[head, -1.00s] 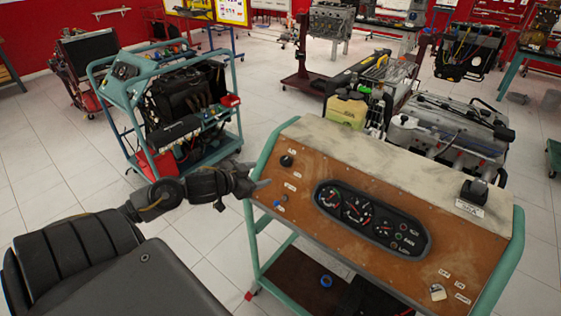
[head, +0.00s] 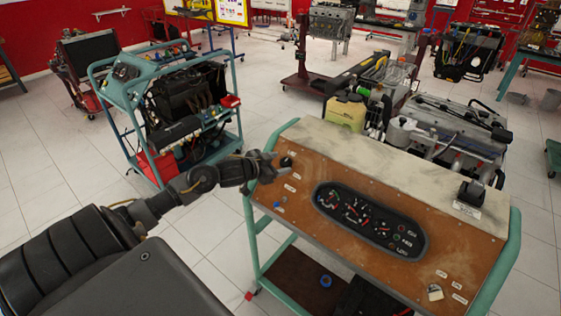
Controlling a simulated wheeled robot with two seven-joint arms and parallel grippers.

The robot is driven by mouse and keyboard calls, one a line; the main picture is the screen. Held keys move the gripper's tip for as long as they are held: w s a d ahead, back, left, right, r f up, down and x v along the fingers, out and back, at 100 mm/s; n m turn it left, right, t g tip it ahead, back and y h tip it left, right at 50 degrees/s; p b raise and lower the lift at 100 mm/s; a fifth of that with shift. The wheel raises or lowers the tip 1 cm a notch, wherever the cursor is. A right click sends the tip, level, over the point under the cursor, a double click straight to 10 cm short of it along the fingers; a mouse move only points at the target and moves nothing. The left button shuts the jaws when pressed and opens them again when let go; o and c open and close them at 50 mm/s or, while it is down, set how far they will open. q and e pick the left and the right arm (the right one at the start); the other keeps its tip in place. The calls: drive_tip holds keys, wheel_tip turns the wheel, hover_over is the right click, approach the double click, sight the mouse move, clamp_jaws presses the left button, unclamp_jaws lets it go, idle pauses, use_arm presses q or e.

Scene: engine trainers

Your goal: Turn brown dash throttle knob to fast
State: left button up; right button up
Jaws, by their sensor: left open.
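The brown dash (head: 300,222) is the sloped front panel of a green-framed engine trainer. A small black knob (head: 287,161) sits at its upper left, with small white labels near it. I cannot read the labels or the knob's setting. My left gripper (head: 276,163) is open at the dash's upper left corner, with its fingertips right beside the knob. I cannot tell whether they touch it or are around it. My right gripper is not in view.
A gauge cluster (head: 370,221) fills the middle of the dash. A black switch (head: 471,193) is at the upper right and a padlock-like piece (head: 435,292) at the lower right. Another engine trainer (head: 190,108) stands behind my left arm. The floor between them is clear.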

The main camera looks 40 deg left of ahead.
use_arm(q)
drive_tip(key=shift+x, duration=0.8)
drive_tip(key=shift+c, duration=0.5)
drive_tip(key=c, duration=0.9)
